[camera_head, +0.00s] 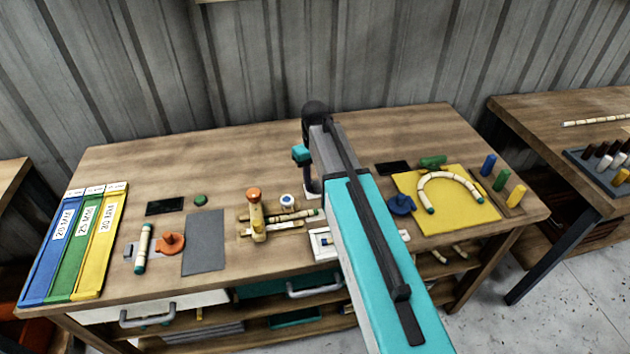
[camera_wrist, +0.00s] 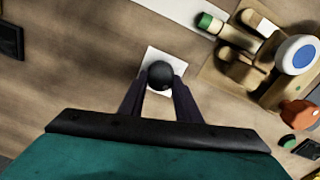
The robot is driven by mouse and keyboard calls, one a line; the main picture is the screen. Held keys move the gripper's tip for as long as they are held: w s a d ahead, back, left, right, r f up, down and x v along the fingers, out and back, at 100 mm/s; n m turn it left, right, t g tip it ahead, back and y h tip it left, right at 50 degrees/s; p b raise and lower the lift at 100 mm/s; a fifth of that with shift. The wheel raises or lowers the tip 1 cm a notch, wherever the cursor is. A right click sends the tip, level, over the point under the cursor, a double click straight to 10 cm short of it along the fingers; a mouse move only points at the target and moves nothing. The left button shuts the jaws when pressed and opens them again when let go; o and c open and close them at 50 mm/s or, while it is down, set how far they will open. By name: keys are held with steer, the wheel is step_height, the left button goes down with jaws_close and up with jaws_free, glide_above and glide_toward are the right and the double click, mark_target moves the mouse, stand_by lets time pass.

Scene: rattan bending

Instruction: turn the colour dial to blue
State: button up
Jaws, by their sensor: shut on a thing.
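A dark round knob (camera_wrist: 160,75) sits over a white square plate (camera_wrist: 152,56) in the wrist view; it appears to be the colour dial. My gripper (camera_wrist: 160,84) is shut on this knob, with one dark finger on each side. No colour marks or pointer show on the plate, so I cannot tell which colour is set. In the head view my gripper (camera_head: 312,186) is low over the table, and my arm hides the knob and most of the plate.
Right of my arm, a yellow board (camera_head: 420,208) bears a curved rattan piece (camera_head: 450,176). The table behind is mostly clear.

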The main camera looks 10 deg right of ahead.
mark_target(315, 183)
stand_by(0.3)
steer(key=o, duration=1.1)
steer(key=shift+c, duration=0.2)
steer(key=shift+r, duration=0.1)
step_height(315, 183, up, 14)
steer(key=b, duration=0.3)
steer(key=shift+f, duration=0.2)
